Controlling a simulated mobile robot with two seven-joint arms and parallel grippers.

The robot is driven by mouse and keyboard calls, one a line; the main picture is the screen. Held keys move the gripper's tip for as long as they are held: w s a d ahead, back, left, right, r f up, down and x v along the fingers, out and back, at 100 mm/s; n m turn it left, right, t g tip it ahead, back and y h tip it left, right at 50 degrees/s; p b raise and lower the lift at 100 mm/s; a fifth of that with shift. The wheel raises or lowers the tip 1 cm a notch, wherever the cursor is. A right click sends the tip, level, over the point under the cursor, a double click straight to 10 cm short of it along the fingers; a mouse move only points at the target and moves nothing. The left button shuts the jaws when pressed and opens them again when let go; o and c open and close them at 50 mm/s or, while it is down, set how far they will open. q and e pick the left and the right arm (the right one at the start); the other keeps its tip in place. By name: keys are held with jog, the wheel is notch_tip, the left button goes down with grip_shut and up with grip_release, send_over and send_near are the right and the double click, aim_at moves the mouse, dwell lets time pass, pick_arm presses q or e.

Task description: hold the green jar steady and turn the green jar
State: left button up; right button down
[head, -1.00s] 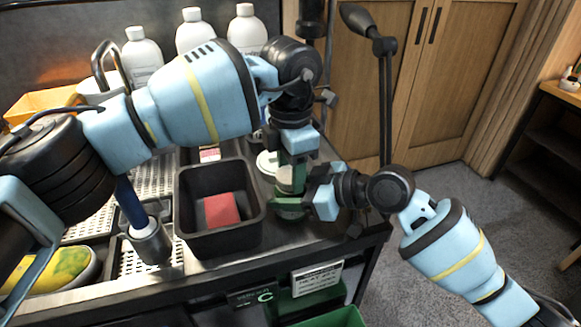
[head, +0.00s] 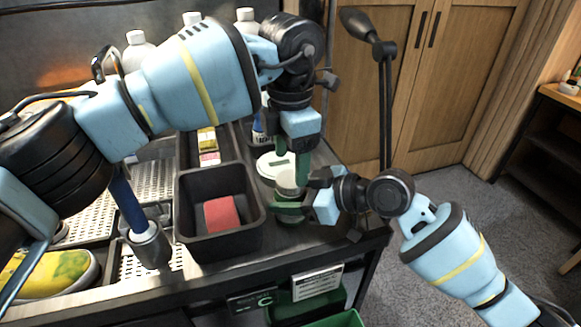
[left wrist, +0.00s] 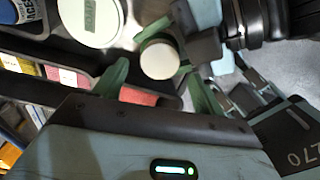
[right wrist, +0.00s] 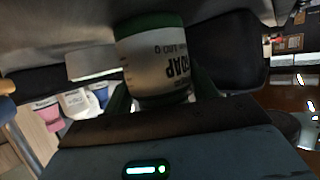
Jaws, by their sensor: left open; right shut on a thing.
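The green jar (head: 290,186) stands near the counter's right front edge. In the right wrist view the jar (right wrist: 160,62) shows a white label with dark letters and a green band. Its round cream top (left wrist: 159,58) faces the left wrist camera. My right gripper (head: 290,207) comes in from the right and is shut on the jar low on its side. My left gripper (head: 300,170) points down from above, open, its green fingers just over the jar's top. In the left wrist view these fingers (left wrist: 160,88) are spread apart. The jar's lower part is partly hidden by the right fingers.
A black bin (head: 220,240) with a red block (head: 221,214) stands left of the jar. A white round container (head: 270,162) is close behind the jar. A metal cup (head: 150,246) and a yellow-green shoe (head: 55,273) are further left. A lamp stand (head: 387,110) rises behind the right arm.

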aim_at(290, 178)
pick_arm(q)
jog(key=shift+r, duration=0.45)
jog(key=shift+c, duration=0.3)
notch_tip(290, 178, up, 3)
jog(key=m, duration=0.5)
jog(key=shift+r+m, duration=0.2)
jog(key=shift+m, duration=0.2)
jog(key=shift+f, duration=0.1)
jog(key=shift+f, duration=3.9)
jog(key=c, duration=1)
jog(key=shift+n, duration=1.8)
